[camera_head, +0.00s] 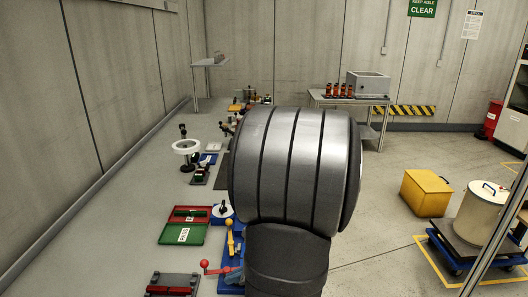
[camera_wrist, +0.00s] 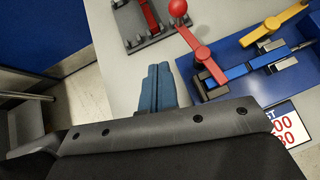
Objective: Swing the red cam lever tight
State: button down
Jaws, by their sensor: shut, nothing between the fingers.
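The red cam lever (camera_wrist: 190,38) shows in the wrist view, with a red ball (camera_wrist: 178,8) at its far end and its other end at a black clamp on the blue base (camera_wrist: 238,72). In the head view its red ball (camera_head: 204,264) and arm show at the lower middle. My gripper (camera_wrist: 158,70) has blue fingers pressed together, with nothing between them. The fingertips are left of the lever in the wrist view, with a gap in the picture. My arm hides much of the blue base in the head view.
A yellow lever (camera_wrist: 275,24) lies right of the red one on the blue base. A dark fixture with a red bar (camera_wrist: 150,14) stands beyond the fingers. A green tray (camera_head: 183,235) and red tray (camera_head: 190,213) lie farther along the grey bench (camera_head: 120,235). Bare bench shows left of the trays.

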aim_at(210, 273)
jog(key=shift+s+d+r, duration=0.1)
jog(key=shift+s+d, duration=0.05)
jog(key=shift+d, duration=0.4)
jog(key=s+m+t+y, duration=0.2)
jog(key=s+m+t, duration=0.2)
jog(key=m, duration=0.8)
jog(key=s+m+t+y, duration=0.1)
jog(key=s+m+t, duration=0.25)
jog(key=m, duration=0.85)
jog(key=w+a, duration=0.2)
jog(key=w, duration=0.1)
jog(key=w+a+f, duration=0.1)
jog(key=w+a, duration=0.5)
jog(key=shift+w+f, duration=0.2)
jog(key=shift+w, duration=0.1)
